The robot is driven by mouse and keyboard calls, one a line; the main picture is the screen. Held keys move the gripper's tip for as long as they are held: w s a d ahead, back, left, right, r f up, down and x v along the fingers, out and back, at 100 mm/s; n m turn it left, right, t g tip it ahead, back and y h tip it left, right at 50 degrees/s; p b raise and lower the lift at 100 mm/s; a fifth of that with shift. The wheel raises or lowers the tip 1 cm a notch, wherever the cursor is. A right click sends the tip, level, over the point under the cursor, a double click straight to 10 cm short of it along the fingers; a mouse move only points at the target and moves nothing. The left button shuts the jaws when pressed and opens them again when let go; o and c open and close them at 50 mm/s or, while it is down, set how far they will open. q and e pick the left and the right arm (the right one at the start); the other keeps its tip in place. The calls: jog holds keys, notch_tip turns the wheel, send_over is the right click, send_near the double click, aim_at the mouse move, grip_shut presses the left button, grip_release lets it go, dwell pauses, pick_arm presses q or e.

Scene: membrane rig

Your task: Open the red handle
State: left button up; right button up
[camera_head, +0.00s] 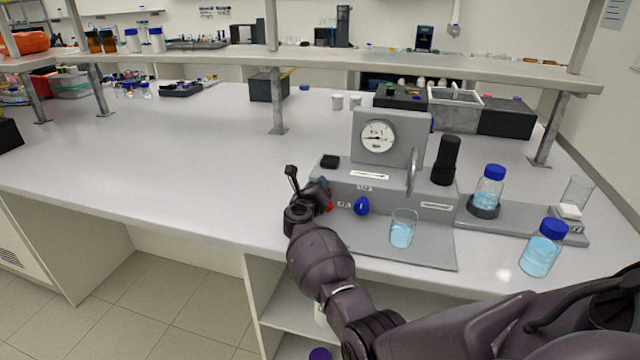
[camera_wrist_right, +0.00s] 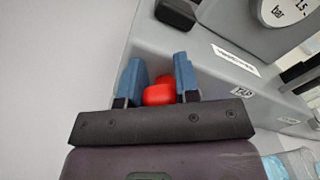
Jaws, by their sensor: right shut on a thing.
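The red handle (camera_head: 329,207) is on the front left of the grey membrane rig (camera_head: 384,195). In the right wrist view the red handle (camera_wrist_right: 160,93) sits between the two blue fingers of my right gripper (camera_wrist_right: 159,72), which is shut on it. In the head view my right gripper (camera_head: 323,190) is at the rig's left front corner and its wrist hides part of the handle. My left gripper is not in view.
A blue handle (camera_head: 361,206) is just right of the red one. A beaker of blue liquid (camera_head: 402,230) stands on the rig's base plate. Blue-capped bottles (camera_head: 489,188) (camera_head: 543,248) stand at the right. The bench (camera_head: 150,165) left of the rig is clear.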

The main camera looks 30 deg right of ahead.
jog(key=n, duration=0.3)
jog(key=f+n+p, duration=0.1)
jog(key=shift+w+a+n, duration=0.3)
jog(key=shift+w+a, duration=0.05)
jog(key=n, duration=0.1)
jog(key=f+n, duration=0.1)
jog(key=n, duration=0.1)
jog(key=shift+w+a+p, duration=0.1)
jog(key=shift+p, duration=0.3)
jog(key=shift+f+n, duration=0.25)
jog(key=shift+n, duration=0.75)
jog(key=o, duration=0.9)
jog(key=shift+a, duration=0.1)
